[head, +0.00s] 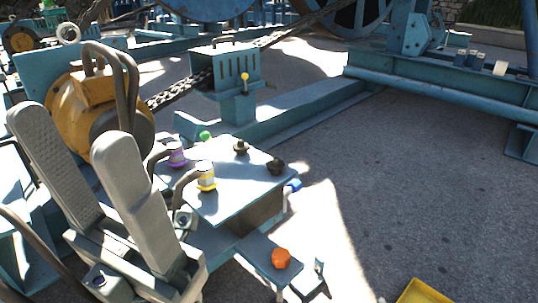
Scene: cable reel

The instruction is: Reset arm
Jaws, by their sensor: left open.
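My left gripper (70,128) fills the left side of the head view. Its two long grey fingers point up and stand apart, with nothing between them. Behind the fingertips is a yellow motor-like drum (75,108), partly hidden by the fingers and by dark bent pipes. To the right of the fingers is a blue box with a pale top (235,190). I cannot see my right gripper.
Purple (177,155) and yellow-white (206,178) connectors and black knobs (275,166) stand on the box. An orange knob (281,258) is below. A yellow tray (424,292) lies lower right. Blue beams (450,85) cross behind; the pavement right of centre is clear.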

